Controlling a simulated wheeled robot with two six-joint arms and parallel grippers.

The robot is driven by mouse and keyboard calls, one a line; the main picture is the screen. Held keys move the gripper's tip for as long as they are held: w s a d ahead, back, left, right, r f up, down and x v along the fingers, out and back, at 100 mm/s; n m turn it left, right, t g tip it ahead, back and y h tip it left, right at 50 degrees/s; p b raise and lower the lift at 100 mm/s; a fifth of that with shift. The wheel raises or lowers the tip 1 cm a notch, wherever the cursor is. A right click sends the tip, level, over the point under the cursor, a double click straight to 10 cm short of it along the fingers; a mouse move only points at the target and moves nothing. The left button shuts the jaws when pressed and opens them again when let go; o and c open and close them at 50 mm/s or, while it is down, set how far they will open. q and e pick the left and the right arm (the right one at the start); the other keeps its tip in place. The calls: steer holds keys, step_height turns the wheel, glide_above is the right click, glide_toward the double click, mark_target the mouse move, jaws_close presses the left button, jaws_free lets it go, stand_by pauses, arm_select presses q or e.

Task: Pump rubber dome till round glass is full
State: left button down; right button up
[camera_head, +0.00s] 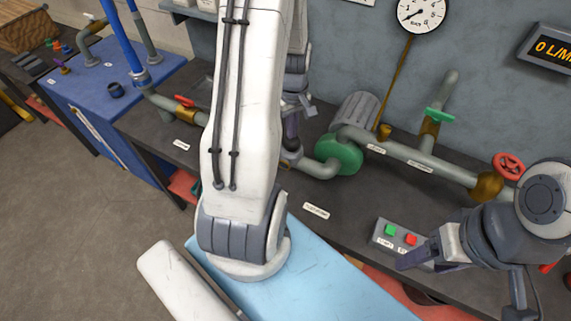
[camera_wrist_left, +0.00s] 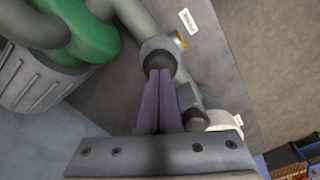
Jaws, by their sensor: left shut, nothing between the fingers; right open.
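In the left wrist view, a dark rubber dome (camera_wrist_left: 160,58) sits on a round grey housing in the pipe. My left gripper (camera_wrist_left: 158,73) is shut and empty, its purple-grey fingertips right at the dome; I cannot tell whether they press it. A yellow rim (camera_wrist_left: 181,40) on the housing's side may belong to the round glass, seen edge-on; its level does not show. In the head view my left gripper (camera_head: 291,143) points down over the pipe, and the dome is hidden. My right gripper (camera_head: 415,257) is open beside the button box.
A green pump (camera_head: 338,155) joins the pipe on the dark bench. A button box (camera_head: 401,241) has green and red buttons. A red-handled valve (camera_head: 509,166) and green-handled valve (camera_head: 438,115) stand right. A gauge (camera_head: 422,12) and display (camera_head: 551,48) hang above.

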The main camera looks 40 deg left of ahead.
arm_select(q)
steer(key=shift+f+b, duration=0.6)
steer(key=shift+f, duration=0.4)
step_height(320, 180, up, 3)
steer(key=p, duration=0.2)
steer(key=shift+r+p, duration=0.1)
steer(key=shift+p, duration=0.3)
steer(key=shift+f, duration=0.2)
steer(key=shift+f+b, duration=1.1)
steer(key=shift+f, duration=0.25)
step_height(320, 180, up, 3)
steer(key=p, duration=0.2)
steer(key=shift+p, duration=0.35)
